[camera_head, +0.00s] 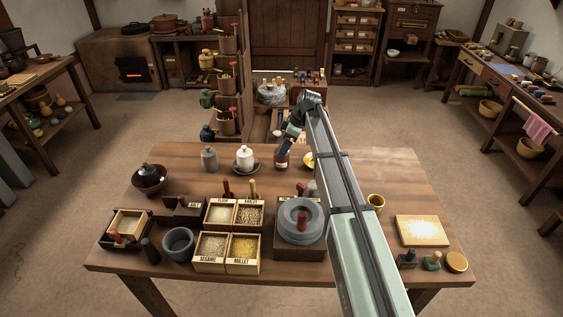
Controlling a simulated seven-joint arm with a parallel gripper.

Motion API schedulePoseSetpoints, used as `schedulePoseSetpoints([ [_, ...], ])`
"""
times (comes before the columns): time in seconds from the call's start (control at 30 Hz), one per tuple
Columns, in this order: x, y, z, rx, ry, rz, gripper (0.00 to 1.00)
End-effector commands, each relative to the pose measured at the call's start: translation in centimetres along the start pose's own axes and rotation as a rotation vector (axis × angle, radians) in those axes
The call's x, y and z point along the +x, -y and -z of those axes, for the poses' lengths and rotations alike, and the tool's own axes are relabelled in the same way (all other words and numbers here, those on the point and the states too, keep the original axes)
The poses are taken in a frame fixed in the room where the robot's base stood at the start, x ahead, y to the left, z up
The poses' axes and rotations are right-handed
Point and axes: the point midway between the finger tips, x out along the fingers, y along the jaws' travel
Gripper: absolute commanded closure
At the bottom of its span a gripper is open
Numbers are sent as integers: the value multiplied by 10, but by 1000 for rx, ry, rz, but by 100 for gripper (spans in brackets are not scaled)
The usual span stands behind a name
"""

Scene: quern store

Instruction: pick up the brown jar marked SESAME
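A small brown jar (282,160) with a pale label stands near the back edge of the wooden table, right of the white lidded jar. The writing on its label is too small to read. My gripper (287,144) points down at the top of this jar, overlapping it in the picture. I cannot tell whether the fingers touch the jar or are open or shut. A wooden box marked SESAME (209,267) at the table's front holds pale grain; it is not a jar.
A white lidded jar (245,156) on a dark saucer and a grey jar (209,158) stand left of the brown jar. A yellow cup (309,160) is close on its right, partly behind my arm. A stone quern (301,216) stands in front. The table's back right is clear.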

Motion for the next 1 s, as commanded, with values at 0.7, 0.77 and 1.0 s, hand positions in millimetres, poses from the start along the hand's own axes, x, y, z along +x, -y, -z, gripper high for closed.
schedulePoseSetpoints([
  [0.7,44,2,-1,0,1,-2,14],
  [0.77,44,2,-1,0,1,-2,20],
  [1.0,44,2,-1,0,1,-2,43],
])
